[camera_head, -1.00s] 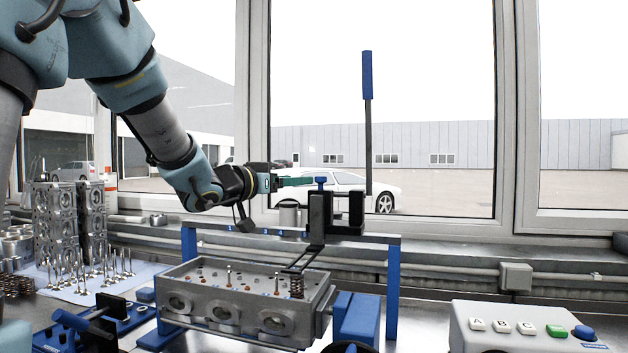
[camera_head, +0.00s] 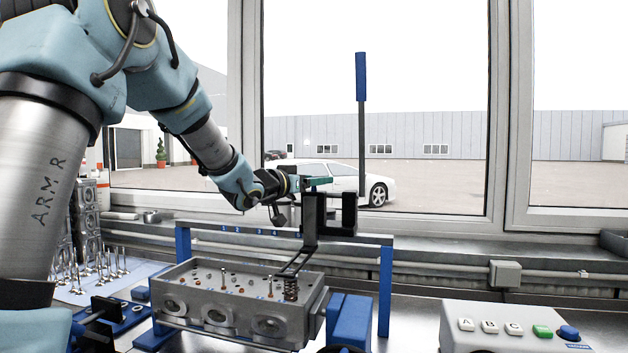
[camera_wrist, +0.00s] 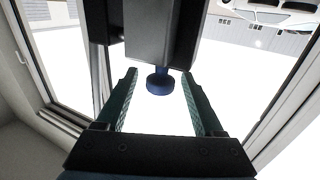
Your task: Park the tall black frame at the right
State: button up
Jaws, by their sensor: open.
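The tall black frame (camera_head: 313,218) is a U-shaped carriage on the blue-legged rail (camera_head: 262,233), near the rail's right end. A slim arm with an open foot reaches down from it to a spring (camera_head: 291,289) on the cylinder head (camera_head: 240,302). My gripper (camera_head: 326,182) is at the frame's top; its teal fingers are open. In the wrist view my open fingers (camera_wrist: 159,72) lie left and right of a blue knob (camera_wrist: 160,83) below the frame's grey-black body (camera_wrist: 165,35). A gap shows on each side. The head view hides the knob.
A tall lever with a blue handle (camera_head: 361,77) rises right of the frame. A blue block (camera_head: 349,321) stands right of the cylinder head. A lettered button box (camera_head: 520,328) is at the front right. Valves (camera_head: 95,268) stand on a cloth at left.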

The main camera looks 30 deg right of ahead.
grip_shut()
dwell(0.4)
dwell(0.9)
